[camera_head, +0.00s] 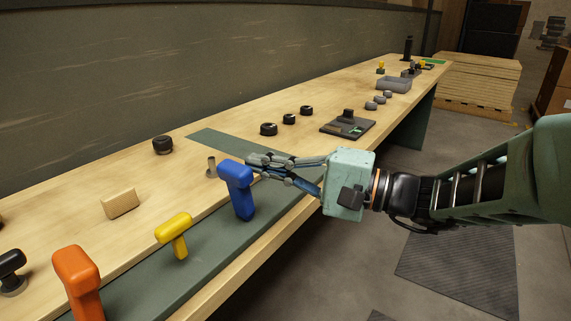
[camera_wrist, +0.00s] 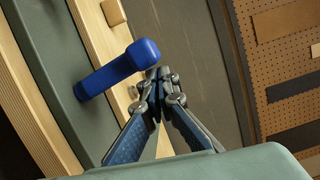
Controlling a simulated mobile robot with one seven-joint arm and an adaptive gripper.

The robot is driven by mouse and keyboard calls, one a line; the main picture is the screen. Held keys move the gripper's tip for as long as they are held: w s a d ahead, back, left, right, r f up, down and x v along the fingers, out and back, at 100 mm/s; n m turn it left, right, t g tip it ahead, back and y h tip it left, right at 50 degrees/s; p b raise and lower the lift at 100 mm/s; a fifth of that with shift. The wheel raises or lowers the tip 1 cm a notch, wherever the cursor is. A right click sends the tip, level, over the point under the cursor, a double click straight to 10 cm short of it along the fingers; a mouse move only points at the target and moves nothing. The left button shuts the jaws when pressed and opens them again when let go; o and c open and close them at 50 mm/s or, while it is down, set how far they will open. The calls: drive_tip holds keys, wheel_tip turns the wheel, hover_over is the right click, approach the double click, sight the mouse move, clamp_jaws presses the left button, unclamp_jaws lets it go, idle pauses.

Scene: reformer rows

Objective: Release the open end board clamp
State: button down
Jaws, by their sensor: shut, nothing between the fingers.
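My gripper (camera_head: 254,164) is shut and empty, with its fingertips close to the head of a blue T-shaped handle (camera_head: 240,190). In the wrist view my gripper (camera_wrist: 157,78) has its tips together just beside the blue handle's rounded end (camera_wrist: 143,53); I cannot tell whether they touch. A yellow T-shaped handle (camera_head: 176,235) and an orange one (camera_head: 80,282) stand nearer along the bench's front. A dark plate with a knob and a green patch (camera_head: 348,124) lies farther along. I cannot tell for certain which thing is the open end board clamp.
The long wooden bench (camera_head: 130,235) runs along a grey wall. A wooden block (camera_head: 120,203), a small metal post (camera_head: 211,167) and several black round pieces (camera_head: 268,129) stand on it. The floor in front is open.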

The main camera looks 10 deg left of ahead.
drive_tip(key=shift+s+a+r, duration=0.1)
drive_tip(key=shift+s+a, duration=0.1)
drive_tip(key=shift+s, duration=0.25)
drive_tip(key=shift+s, duration=0.1)
idle(0.4)
